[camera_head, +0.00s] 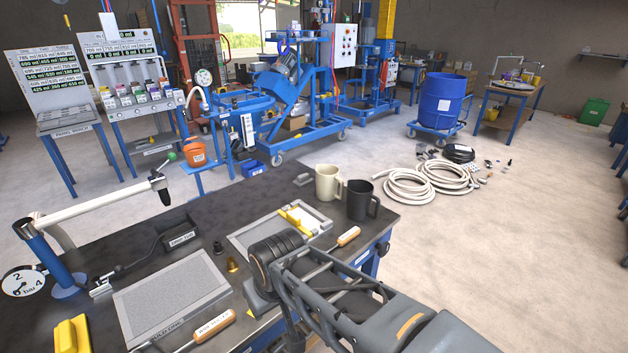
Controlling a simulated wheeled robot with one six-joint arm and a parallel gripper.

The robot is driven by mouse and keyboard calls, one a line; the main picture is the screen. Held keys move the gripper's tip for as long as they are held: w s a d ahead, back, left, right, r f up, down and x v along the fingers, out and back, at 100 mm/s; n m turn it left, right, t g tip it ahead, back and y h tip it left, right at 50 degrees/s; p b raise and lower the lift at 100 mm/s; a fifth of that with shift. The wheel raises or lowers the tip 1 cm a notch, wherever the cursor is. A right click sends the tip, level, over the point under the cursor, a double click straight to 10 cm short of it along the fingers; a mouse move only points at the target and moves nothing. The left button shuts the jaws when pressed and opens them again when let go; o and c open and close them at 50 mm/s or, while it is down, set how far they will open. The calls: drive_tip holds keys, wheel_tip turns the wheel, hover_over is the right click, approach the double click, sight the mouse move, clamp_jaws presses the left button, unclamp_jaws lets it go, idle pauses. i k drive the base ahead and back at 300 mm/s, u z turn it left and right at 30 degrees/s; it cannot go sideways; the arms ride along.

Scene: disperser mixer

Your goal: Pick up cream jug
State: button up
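The cream jug (326,184) stands upright on the dark workbench (215,240), near its far right corner. Its handle is on its right side, close to the black jug (358,203), which stands just right of it and a little nearer. My arm reaches in from the lower right. Its end, with my gripper (262,298), is over the front part of the bench, nearer and to the left of the jug, well apart from it. The fingers are not clearly visible, so I cannot tell their opening.
A framed tray (245,237) with yellow pieces on it lies between my arm and the jugs. A wooden-handled tool (348,237) lies near the front edge. A grey panel (172,300), a brass fitting (232,264) and a gauge (22,281) are at left.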

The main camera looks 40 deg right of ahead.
sight(327, 178)
drive_tip(key=z, duration=2.55)
drive_tip(key=i, duration=2)
drive_tip(key=u, duration=2.5)
